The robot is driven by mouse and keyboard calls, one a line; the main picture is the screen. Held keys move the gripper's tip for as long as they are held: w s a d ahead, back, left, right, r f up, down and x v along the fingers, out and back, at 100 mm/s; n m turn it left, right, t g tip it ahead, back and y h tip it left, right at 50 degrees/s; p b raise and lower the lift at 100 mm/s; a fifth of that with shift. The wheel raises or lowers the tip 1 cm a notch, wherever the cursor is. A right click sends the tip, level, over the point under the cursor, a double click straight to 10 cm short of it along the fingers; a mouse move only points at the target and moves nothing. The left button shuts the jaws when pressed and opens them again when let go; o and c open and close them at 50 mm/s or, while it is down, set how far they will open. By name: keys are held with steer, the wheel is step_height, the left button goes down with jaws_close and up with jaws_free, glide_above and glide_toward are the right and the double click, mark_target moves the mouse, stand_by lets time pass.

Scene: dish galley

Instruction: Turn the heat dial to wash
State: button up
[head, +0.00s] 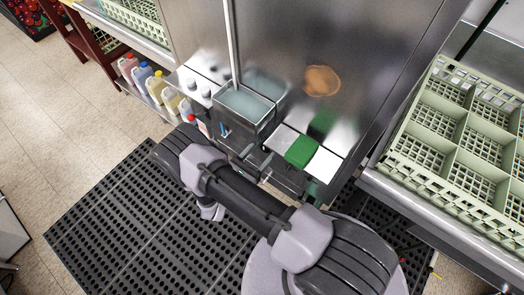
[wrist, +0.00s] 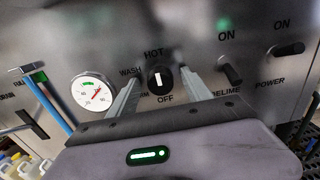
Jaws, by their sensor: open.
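The heat dial (wrist: 153,84) is a round black knob with a white mark, on the steel panel in the wrist view. HOT is printed above it, WASH at its upper left and OFF below; a label at lower left is partly hidden. The white mark stands nearly upright, on the line between HOT and OFF, nearest HOT as far as I can tell. My gripper (wrist: 162,75) is open, one finger on each side of the dial, with gaps showing. Whether the fingertips reach past the knob's face is unclear. In the head view my arm hides the dial.
A round gauge (wrist: 93,91) sits left of the dial. Right of it are a delime switch (wrist: 230,73) and a power switch (wrist: 287,49). A blue-handled item (wrist: 55,103) hangs at left. In the head view, a green rack (head: 445,140) stands right and bottles (head: 143,75) left.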

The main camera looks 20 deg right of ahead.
jaws_close()
stand_by(0.3)
steer(key=shift+n, duration=0.4)
steer(key=n+b, duration=0.2)
steer(key=n, duration=0.2)
steer(key=shift+w+f+n, duration=0.1)
steer(key=shift+n, duration=0.3)
steer(key=n+b, duration=0.1)
steer(key=n, duration=0.4)
steer(key=shift+n+b, duration=0.3)
steer(key=shift+n, duration=0.1)
steer(key=shift+w+n, duration=0.1)
steer(key=shift+n, duration=0.2)
jaws_free()
steer(key=shift+a, duration=0.1)
